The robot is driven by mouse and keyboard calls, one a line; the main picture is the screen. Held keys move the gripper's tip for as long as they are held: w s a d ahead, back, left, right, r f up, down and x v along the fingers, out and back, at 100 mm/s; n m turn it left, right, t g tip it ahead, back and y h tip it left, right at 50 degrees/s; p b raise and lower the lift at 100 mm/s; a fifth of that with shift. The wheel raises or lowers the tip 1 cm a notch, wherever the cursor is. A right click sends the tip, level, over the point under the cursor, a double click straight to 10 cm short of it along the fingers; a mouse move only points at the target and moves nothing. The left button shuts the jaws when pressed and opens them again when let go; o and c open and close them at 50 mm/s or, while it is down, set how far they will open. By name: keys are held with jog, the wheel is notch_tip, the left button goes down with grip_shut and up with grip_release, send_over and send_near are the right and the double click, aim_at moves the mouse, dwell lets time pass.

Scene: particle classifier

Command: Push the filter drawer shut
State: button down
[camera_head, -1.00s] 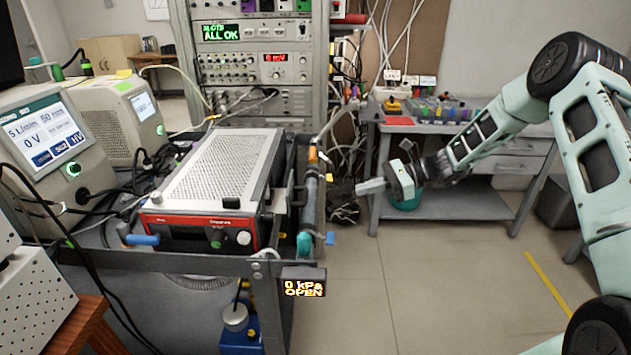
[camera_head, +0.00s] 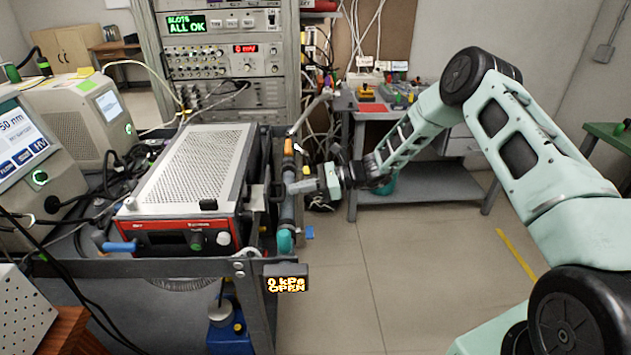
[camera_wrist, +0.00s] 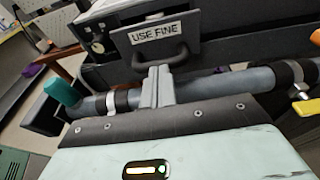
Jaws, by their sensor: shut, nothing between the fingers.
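The filter drawer (camera_wrist: 152,36) shows in the wrist view with a "USE FINE" label and a dark bow handle (camera_wrist: 160,60) on its front. It stands out from the right side of the red-fronted instrument (camera_head: 185,175) in the head view, where its side and handle show only small. My gripper (camera_head: 290,187) is at the right of the drawer, its fingers shut and empty. In the wrist view the fingers (camera_wrist: 158,75) point at the lower part of the handle, over the grey pipe. I cannot tell whether they touch it.
A grey pipe (camera_wrist: 225,84) with clamps and a teal end (camera_wrist: 62,91) runs across below the drawer. A bench (camera_head: 425,187) stands behind my arm. The floor to the right is clear.

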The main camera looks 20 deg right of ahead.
aim_at(269, 190)
jog(key=shift+w+a+f, duration=0.1)
jog(key=shift+a, duration=0.3)
jog(key=x, duration=0.1)
jog(key=b+x, duration=0.1)
jog(key=x, duration=0.2)
jog(key=shift+w+a+r+b, duration=0.15)
jog(key=shift+a+r+b, duration=0.1)
jog(key=shift+a+b, duration=0.15)
jog(key=shift+w+a, duration=0.15)
jog(key=shift+a, duration=0.2)
jog(key=shift+a+r, duration=0.15)
jog(key=shift+r, duration=0.1)
